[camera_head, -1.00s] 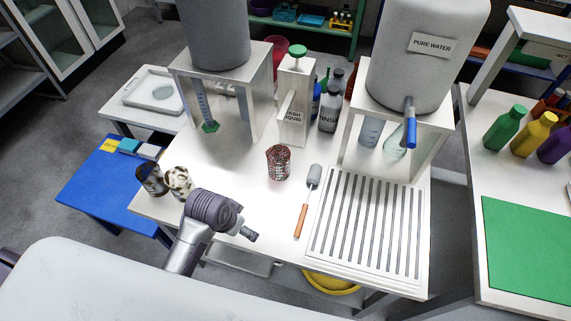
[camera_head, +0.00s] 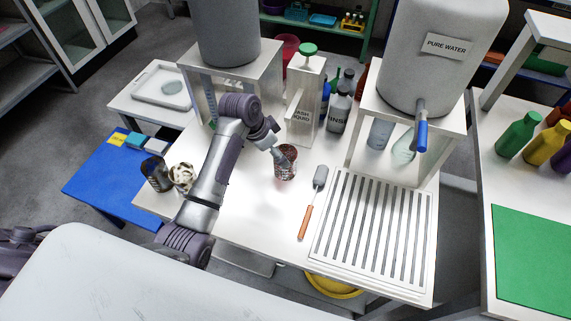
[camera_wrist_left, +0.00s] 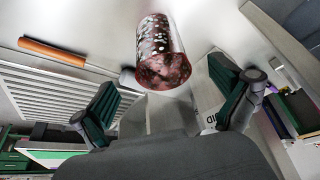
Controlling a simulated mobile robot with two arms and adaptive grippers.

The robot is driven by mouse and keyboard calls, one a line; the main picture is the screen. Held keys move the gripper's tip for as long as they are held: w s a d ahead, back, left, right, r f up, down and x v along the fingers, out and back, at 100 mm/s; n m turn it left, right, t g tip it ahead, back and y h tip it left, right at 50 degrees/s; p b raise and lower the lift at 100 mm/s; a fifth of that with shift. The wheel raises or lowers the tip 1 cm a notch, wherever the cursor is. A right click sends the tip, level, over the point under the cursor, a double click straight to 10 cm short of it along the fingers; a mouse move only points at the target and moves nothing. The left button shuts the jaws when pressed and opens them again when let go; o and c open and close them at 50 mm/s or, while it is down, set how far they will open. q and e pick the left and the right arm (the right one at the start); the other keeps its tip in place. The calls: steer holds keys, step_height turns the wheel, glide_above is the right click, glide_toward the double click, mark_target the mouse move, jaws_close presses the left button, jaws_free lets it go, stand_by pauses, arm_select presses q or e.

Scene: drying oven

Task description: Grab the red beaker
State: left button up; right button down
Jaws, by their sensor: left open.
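The red speckled beaker (camera_head: 287,167) stands upright on the white table, left of the brush. It also shows in the wrist view (camera_wrist_left: 162,50), at the top centre. My left gripper (camera_head: 276,152) is at the beaker's upper left side in the head view, partly covering it. In the wrist view its two green-padded fingers (camera_wrist_left: 164,88) are spread wide, with the beaker ahead of the gap between them. The gripper is open and empty. Whether a finger touches the beaker cannot be told. My right gripper is not in view.
A brush with an orange handle (camera_head: 305,222) lies right of the beaker, beside a slatted drying rack (camera_head: 340,255). A wash liquid dispenser (camera_head: 305,100) and bottles stand behind. Two patterned cups (camera_head: 157,175) stand at the table's left edge. The front of the table is clear.

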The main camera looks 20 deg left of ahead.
mark_target(290, 152)
arm_select(q)
steer(key=x, duration=0.8)
steer(key=shift+a, duration=0.1)
steer(key=c, duration=1.2)
steer(key=shift+r, duration=0.1)
